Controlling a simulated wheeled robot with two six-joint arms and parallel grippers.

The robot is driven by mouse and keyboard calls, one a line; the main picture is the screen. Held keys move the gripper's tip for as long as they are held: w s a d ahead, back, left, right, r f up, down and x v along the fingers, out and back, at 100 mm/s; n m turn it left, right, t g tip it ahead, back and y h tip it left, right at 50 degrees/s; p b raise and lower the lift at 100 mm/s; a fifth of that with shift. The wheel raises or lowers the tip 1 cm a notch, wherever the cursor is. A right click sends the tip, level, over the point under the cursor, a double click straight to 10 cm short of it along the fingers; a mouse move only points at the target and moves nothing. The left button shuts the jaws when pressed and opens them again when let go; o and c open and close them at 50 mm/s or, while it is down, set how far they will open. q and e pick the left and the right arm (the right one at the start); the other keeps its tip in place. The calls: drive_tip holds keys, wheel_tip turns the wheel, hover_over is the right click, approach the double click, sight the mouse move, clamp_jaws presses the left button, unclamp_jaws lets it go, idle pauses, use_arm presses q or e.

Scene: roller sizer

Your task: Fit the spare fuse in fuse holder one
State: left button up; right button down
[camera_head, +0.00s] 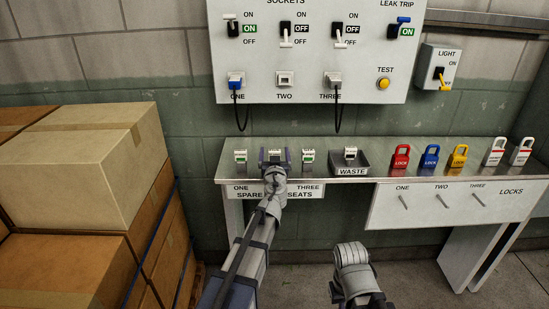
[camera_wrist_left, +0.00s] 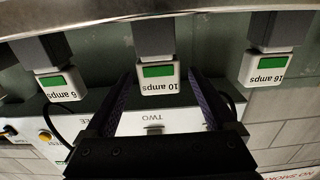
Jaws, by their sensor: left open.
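Three white spare fuses with green fronts stand in the row of spare seats: the left one (camera_head: 240,156), the middle one (camera_head: 275,153) and the right one (camera_head: 308,156). In the upside-down left wrist view they read 16 amps (camera_wrist_left: 264,66), 10 amps (camera_wrist_left: 158,77) and 6 amps (camera_wrist_left: 59,84). My left gripper (camera_head: 275,160) is open at the middle seat. Its fingers are on either side of the 10 amps fuse, with gaps showing between. I cannot tell which thing is fuse holder one. My right gripper is not visible; only a part of that arm shows.
A dark waste tray (camera_head: 368,166) holds another fuse (camera_head: 350,153). Several coloured padlocks stand on the shelf (camera_head: 388,175) to the right. The sockets panel (camera_head: 309,60) hangs above, with black cords at sockets one and three. Cardboard boxes (camera_head: 95,155) are stacked at left.

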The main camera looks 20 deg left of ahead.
use_arm(q)
drive_tip(key=shift+w, duration=0.1)
drive_tip(key=shift+c, duration=0.2)
drive_tip(key=c, duration=1.4)
